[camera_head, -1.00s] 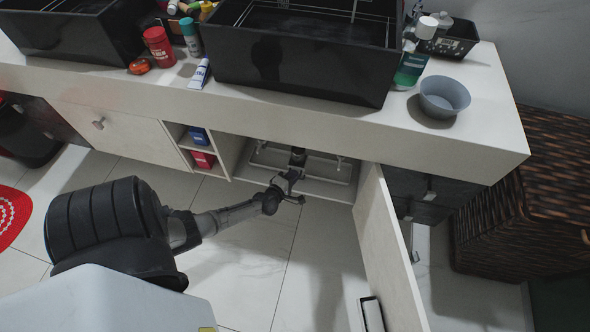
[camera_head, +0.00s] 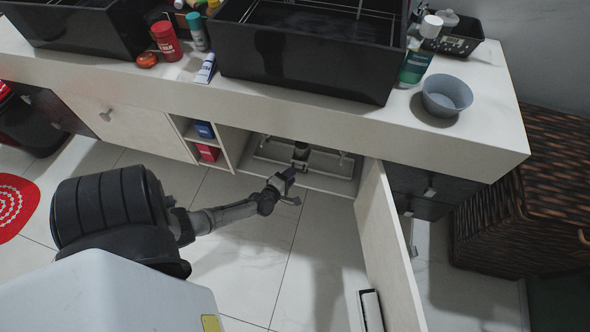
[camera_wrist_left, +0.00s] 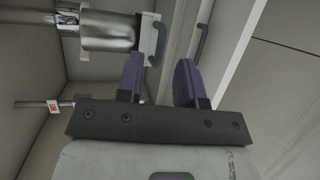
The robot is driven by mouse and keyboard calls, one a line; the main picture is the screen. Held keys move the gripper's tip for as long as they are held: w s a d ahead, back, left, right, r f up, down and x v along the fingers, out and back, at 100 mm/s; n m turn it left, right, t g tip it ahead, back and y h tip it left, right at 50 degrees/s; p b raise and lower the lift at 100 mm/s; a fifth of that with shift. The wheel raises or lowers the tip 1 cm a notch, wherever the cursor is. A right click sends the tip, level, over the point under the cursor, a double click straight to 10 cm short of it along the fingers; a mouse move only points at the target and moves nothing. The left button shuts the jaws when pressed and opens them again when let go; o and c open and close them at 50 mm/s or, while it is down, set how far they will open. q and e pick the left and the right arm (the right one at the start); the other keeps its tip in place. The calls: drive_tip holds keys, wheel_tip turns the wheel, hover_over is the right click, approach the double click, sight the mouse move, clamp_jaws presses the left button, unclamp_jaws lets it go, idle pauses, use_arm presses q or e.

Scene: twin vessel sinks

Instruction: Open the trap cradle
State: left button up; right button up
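My left gripper (camera_head: 287,187) is in front of the open sink cabinet (camera_head: 326,184), just outside its front edge. In the left wrist view its two purple fingers (camera_wrist_left: 160,80) are apart with nothing between them. Beyond the fingertips is a silver cylindrical trap (camera_wrist_left: 108,32) with a pale bracket at its end and a dark curved handle (camera_wrist_left: 158,44); this bracket looks like the trap cradle. The handle is near the left finger, and I cannot tell whether they touch. In the head view the trap (camera_head: 301,151) is small and dark under the counter. My right gripper is not in view.
The cabinet door (camera_head: 388,240) stands open to the right of my left arm. A dark handle (camera_wrist_left: 203,42) shows on a pale panel in the wrist view. Open shelves with boxes (camera_head: 207,152) are to the left. Tiled floor in front is mostly clear.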

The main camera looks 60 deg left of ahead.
use_arm(q)
drive_tip(key=p+v, duration=0.3)
drive_tip(key=v, duration=0.7)
drive_tip(key=shift+f, duration=0.1)
idle(0.3)
